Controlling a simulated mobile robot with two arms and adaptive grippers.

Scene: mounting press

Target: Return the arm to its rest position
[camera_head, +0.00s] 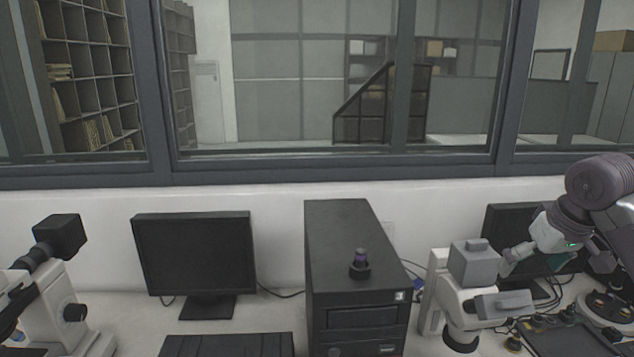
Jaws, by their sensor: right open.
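My right arm comes in from the right edge, above the right part of the bench. Its gripper (553,267) is open and appears empty, with its fingers pointing down in front of the right monitor (512,218). One finger is close to the grey box-shaped head of a white instrument (473,264); I cannot tell whether they touch. My left gripper is not in view.
A monitor (194,254), keyboard (228,345) and white microscope (63,310) are left. A dark tray (565,338) lies front right. A window frame (330,168) runs behind.

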